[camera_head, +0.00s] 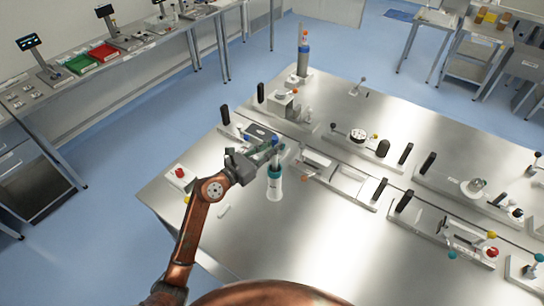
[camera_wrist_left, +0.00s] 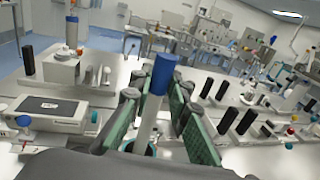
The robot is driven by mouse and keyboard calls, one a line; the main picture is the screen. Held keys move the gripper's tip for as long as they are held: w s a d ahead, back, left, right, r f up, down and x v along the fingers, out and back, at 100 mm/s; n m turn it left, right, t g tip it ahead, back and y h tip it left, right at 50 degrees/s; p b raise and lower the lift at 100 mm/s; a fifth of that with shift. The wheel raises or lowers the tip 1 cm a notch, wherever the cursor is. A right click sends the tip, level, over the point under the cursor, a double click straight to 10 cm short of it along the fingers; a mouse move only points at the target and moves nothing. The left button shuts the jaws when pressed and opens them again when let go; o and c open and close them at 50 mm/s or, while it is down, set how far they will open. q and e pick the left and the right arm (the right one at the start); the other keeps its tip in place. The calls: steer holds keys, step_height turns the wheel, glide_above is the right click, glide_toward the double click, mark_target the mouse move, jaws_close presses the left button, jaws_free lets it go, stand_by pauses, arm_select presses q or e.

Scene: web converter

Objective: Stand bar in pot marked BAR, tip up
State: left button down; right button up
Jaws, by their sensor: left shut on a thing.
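The bar (camera_wrist_left: 150,118) is pale grey with a blue tip (camera_wrist_left: 162,73) pointing up. It leans slightly in the left wrist view. My left gripper (camera_head: 266,158) is shut on it, with green-padded fingers on both sides in the wrist view. A white pot (camera_head: 274,189) with a teal upper band stands on the steel table directly below the gripper in the head view. The bar's lower end is at or over the pot's mouth; its depth inside is hidden. No BAR lettering is readable. My right gripper is not in view.
The steel table (camera_head: 240,245) carries rows of fixtures with black handles (camera_head: 224,114) behind and right of the pot. A red-button box (camera_head: 180,174) lies left of my left forearm. An orange-and-blue topped column (camera_head: 303,55) stands at the far corner.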

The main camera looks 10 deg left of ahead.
arm_select(q)
steer(key=shift+f+b, duration=0.4)
steer(key=shift+f, duration=2.05)
steer(key=c, duration=1.8)
jaws_free()
steer(key=shift+c, duration=0.2)
steer(key=b+v, duration=0.1)
steer(key=v, duration=1.1)
steer(key=shift+b, duration=0.4)
